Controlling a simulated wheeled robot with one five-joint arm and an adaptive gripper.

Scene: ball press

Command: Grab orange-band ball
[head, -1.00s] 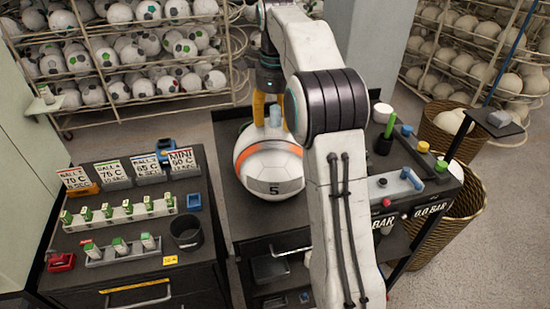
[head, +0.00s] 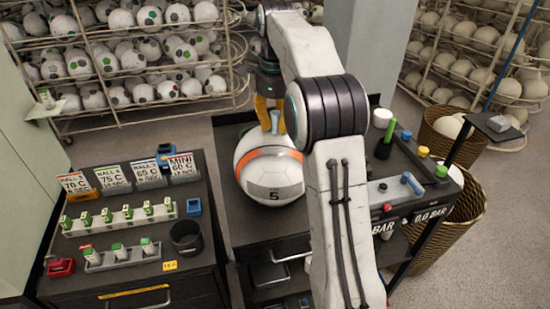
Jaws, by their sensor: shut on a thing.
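The orange-band ball (head: 268,172) is white with an orange band and a dark patch marked 5. It sits at the left side of the dark cart top, in the middle of the head view. A light blue upright piece (head: 275,121) shows at its top. My gripper (head: 272,118) points down at the top of the ball, its yellow fingers closed around the blue piece. It is shut on the ball at this piece. The exact contact, and whether the ball is clear of the surface, cannot be told. My arm hides the area to the right.
A dark cabinet at left carries signs (head: 147,172), a white rack of green-topped bottles (head: 118,222), and a black cup (head: 187,238). A pressure panel (head: 405,190) is at right. Ball racks (head: 130,60) and wicker baskets (head: 452,135) stand around.

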